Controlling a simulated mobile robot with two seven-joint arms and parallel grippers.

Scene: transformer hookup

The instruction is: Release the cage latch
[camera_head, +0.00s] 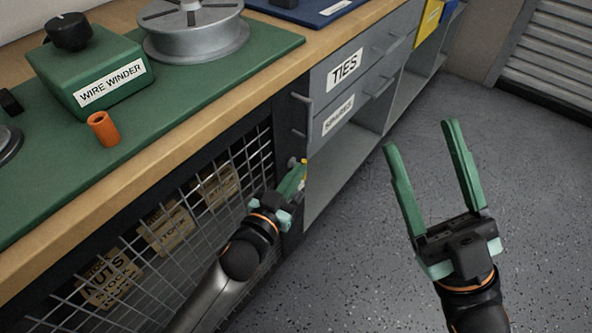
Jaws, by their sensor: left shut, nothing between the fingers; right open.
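The wire cage (232,163) is closed across the front under the bench, with boxes behind its mesh. A small yellow and red piece, which looks like the latch (303,163), shows at the cage's right edge. My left gripper (299,170) is shut with its green fingers right at this piece; the fingers partly hide it, and I cannot tell whether they touch it. My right gripper (417,137) is open and empty, held over the floor at the right, away from the bench.
A wooden bench (272,78) carries a green mat, a green wire winder (87,75), a grey spool (193,40) and an orange cylinder (103,129). Drawers labelled TIES (345,67) stand right of the cage. Boxes (107,283) lie behind the mesh. The speckled floor (360,260) is clear.

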